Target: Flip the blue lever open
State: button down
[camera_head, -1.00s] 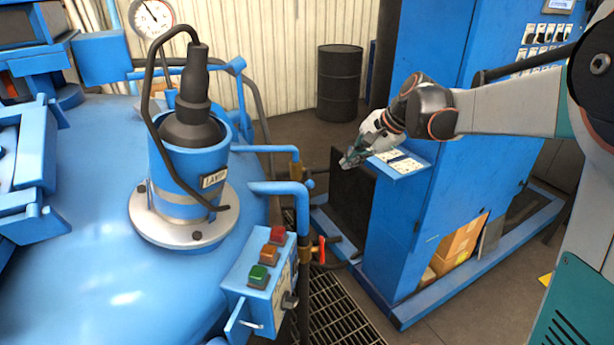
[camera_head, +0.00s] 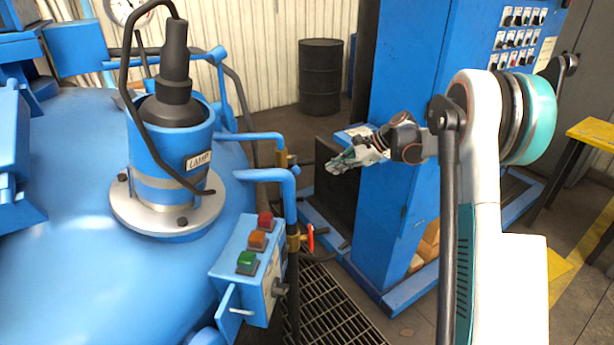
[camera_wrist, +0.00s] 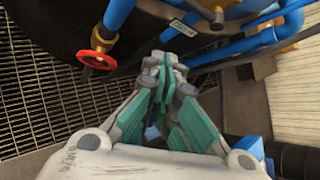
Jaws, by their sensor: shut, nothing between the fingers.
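My gripper (camera_head: 336,166) is shut and empty. It hangs in the air in front of the blue cabinet, to the right of and above the button box. In the wrist view its teal fingers (camera_wrist: 165,75) are together. A narrow blue lever-like piece (camera_head: 228,308) sticks out at the lower left of the blue button box (camera_head: 238,282), well apart from my gripper. I cannot tell for sure that it is the task's lever. In the wrist view no blue lever is clearly seen; blue pipes (camera_wrist: 185,35) lie beyond the fingertips.
A red valve handle (camera_head: 310,238) sits on the pipe beside the button box; it also shows in the wrist view (camera_wrist: 98,60). The blue furnace vessel (camera_head: 90,250) fills the left. The blue cabinet (camera_head: 400,205) stands close behind my arm. A floor grating (camera_head: 325,310) lies between them.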

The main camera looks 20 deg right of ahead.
aim_at(295, 164)
jog(key=b+x, duration=0.4)
jog(key=x, duration=0.6)
jog(key=shift+s+a+r+b, duration=0.1)
jog(key=shift+s+a+r, duration=0.1)
jog(key=shift+a+r, duration=0.25)
jog(key=shift+s+a+r+b, duration=0.15)
jog(key=shift+a+r, duration=0.1)
jog(key=shift+r, duration=0.45)
jog(key=shift+s+a+r+b, duration=0.1)
jog(key=shift+s+a+r, duration=0.15)
jog(key=shift+r, duration=0.3)
jog(key=shift+a+r, duration=0.1)
jog(key=shift+r, duration=0.1)
jog(key=shift+r+g+p, duration=0.15)
jog(key=shift+g+p, duration=0.15)
jog(key=shift+p, duration=0.15)
